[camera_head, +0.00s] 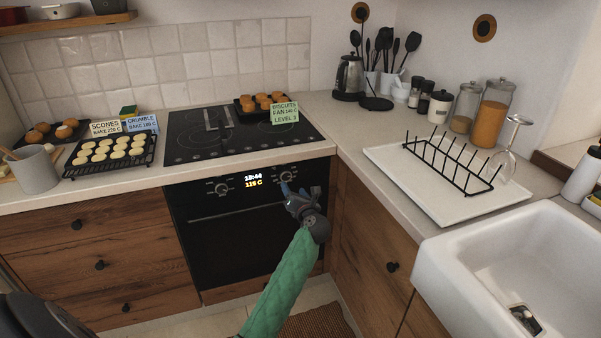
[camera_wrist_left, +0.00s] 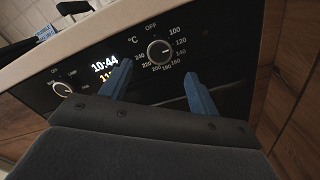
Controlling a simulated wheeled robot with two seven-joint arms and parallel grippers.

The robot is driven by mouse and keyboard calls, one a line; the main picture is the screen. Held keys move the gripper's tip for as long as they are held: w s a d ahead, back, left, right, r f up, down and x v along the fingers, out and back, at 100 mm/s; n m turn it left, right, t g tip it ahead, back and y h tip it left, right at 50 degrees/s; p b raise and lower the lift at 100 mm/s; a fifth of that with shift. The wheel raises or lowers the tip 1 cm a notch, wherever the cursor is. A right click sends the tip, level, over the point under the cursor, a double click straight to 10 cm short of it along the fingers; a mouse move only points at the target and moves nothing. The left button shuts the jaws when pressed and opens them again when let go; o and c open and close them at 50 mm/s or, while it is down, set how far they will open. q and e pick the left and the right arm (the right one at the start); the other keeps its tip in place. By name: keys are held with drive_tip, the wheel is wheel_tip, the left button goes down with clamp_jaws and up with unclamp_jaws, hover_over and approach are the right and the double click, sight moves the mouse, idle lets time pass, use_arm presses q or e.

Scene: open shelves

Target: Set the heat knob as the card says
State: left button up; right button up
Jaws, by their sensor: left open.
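The oven's heat knob (camera_head: 287,177) is on the right of the black oven front; in the left wrist view the knob (camera_wrist_left: 160,52) has a ring of numbers and OFF at the top. My left gripper (camera_head: 299,191) is open in front of it, its blue fingertips (camera_wrist_left: 158,70) on either side just below the knob; contact cannot be told. The oven display (camera_head: 253,182) reads 10:44 and about 115 C. A green card (camera_head: 285,113) reads BISCUITS, FAN, about 140 C, LEVEL 3. A pale card (camera_head: 105,128) reads SCONES, BAKE 220 C; a blue card (camera_head: 142,123) reads CRUMBLE, BAKE, about 160 C.
A second knob (camera_head: 222,188) is left of the display. A drying rack (camera_head: 450,165) and the sink (camera_head: 510,250) are right.

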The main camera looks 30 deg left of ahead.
sight(287, 177)
use_arm(q)
drive_tip(key=shift+p+x, duration=0.55)
drive_tip(key=shift+x, duration=3.3)
use_arm(e)
drive_tip(key=shift+s+d+r, duration=0.25)
drive_tip(key=shift+d+r, duration=0.5)
drive_tip(key=shift+r, duration=0.05)
use_arm(q)
drive_tip(key=shift+c, duration=0.2)
drive_tip(key=c, duration=0.9)
drive_tip(key=shift+c, duration=0.2)
use_arm(e)
drive_tip(key=shift+r, duration=0.1)
